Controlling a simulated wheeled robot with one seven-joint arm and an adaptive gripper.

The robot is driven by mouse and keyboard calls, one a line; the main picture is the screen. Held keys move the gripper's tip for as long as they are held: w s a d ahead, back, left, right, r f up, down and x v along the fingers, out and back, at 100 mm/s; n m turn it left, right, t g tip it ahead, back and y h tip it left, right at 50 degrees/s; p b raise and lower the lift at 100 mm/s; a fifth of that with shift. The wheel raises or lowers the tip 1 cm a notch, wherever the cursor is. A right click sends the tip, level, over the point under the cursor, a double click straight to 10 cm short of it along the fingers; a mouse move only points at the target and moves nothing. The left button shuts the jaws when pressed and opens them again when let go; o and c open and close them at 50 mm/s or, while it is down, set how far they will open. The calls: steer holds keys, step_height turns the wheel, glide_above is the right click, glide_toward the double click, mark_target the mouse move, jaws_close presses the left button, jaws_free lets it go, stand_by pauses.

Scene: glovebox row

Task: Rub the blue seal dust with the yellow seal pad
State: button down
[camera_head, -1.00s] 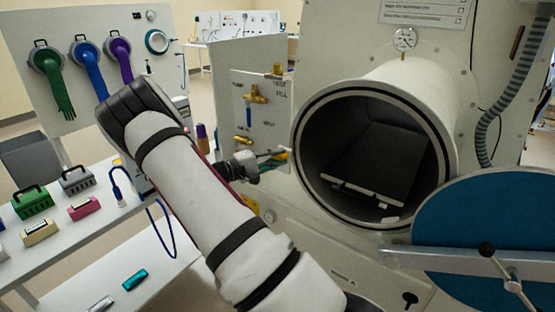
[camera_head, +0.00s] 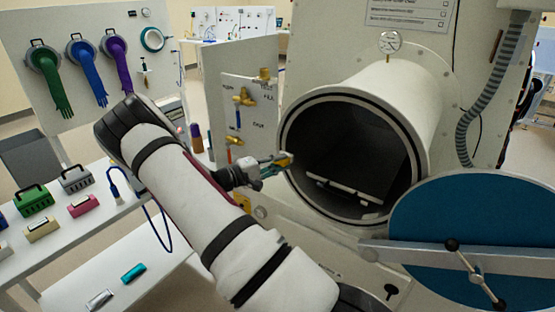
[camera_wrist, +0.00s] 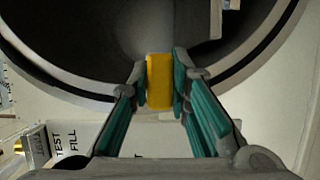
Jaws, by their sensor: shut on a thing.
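My gripper (camera_head: 279,164) is shut on the yellow seal pad (camera_wrist: 159,82), which sits between its teal-lined fingers in the wrist view. In the head view the yellow pad (camera_head: 286,160) shows as a small tip at the left edge of the round port. The port's rim (camera_head: 290,118) is pale with a black seal ring around a dark opening. In the wrist view the pad overlaps the lower part of the rim (camera_wrist: 73,88) and the dark opening. I cannot tell whether it touches. I cannot make out any blue dust on the seal; part is hidden behind my gripper.
The round blue-faced door (camera_head: 490,225) stands open at right, with a bar and handle across it. A valve panel (camera_head: 245,105) is left of the port. A white tray (camera_head: 350,190) lies inside. A bench (camera_head: 100,225) with coloured blocks is at left.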

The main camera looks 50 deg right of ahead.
steer(key=shift+s+r, duration=0.1)
steer(key=shift+s, duration=0.2)
steer(key=shift+w+r, duration=0.1)
steer(key=shift+r, duration=0.5)
steer(key=shift+w+r+b, duration=0.1)
steer(key=shift+w+r, duration=0.15)
steer(key=shift+w, duration=0.45)
steer(key=shift+w+r+b, duration=0.15)
steer(key=shift+w+r, duration=0.15)
steer(key=shift+w, duration=0.35)
steer(key=shift+w+r+b, duration=0.1)
steer(key=shift+w+r, duration=0.15)
steer(key=shift+w, duration=0.45)
steer(key=shift+s+f+p, duration=0.15)
steer(key=shift+s+p, duration=1.3)
steer(key=shift+s, duration=0.7)
steer(key=shift+w, duration=0.15)
